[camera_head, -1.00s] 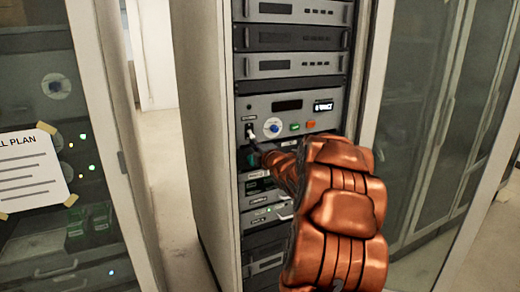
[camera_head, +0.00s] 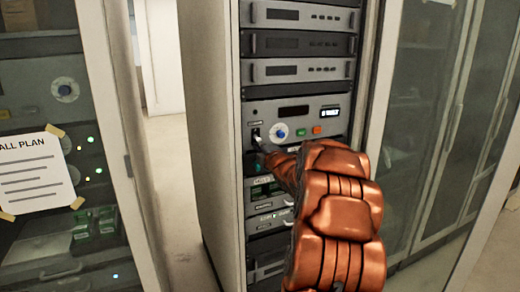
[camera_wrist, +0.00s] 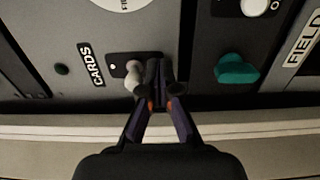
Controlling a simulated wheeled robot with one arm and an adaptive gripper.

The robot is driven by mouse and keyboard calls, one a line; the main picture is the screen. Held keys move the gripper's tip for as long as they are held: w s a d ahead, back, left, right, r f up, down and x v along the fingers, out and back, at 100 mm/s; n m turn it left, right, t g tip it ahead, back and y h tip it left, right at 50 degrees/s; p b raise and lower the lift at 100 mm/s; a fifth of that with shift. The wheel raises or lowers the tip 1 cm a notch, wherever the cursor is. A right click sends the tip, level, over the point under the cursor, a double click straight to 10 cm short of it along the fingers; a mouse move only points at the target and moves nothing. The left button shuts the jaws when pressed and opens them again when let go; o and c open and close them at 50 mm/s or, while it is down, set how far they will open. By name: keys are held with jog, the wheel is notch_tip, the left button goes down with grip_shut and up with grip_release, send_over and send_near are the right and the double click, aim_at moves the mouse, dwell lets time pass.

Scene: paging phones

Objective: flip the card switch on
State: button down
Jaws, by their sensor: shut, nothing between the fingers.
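The card switch is a small pale toggle lever (camera_wrist: 133,76) on a dark plate next to the CARDS label (camera_wrist: 84,64) in the wrist view. In the head view the switch (camera_head: 256,134) is at the left of the grey rack panel, small and partly hard to make out. My gripper (camera_wrist: 160,91) is shut and empty. Its fingertips are at the panel, right beside the lever in the wrist view; I cannot tell whether they touch it. In the head view my orange arm hides most of the gripper (camera_head: 266,149).
A blue knob (camera_head: 281,130), a green button (camera_head: 301,132) and an orange button (camera_head: 317,130) share the panel. A teal knob (camera_wrist: 236,69) is close by in the wrist view. Glass-door cabinets flank the rack; a paper plan (camera_head: 35,170) hangs at left.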

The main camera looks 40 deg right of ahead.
jog(key=shift+r, duration=0.25)
jog(key=shift+f, duration=0.15)
jog(key=shift+f+b, duration=0.5)
jog(key=shift+b, duration=0.3)
jog(key=shift+s, duration=0.1)
jog(key=b+v, duration=0.2)
jog(key=v, duration=0.6)
jog(key=shift+b, duration=0.4)
jog(key=shift+a, duration=0.1)
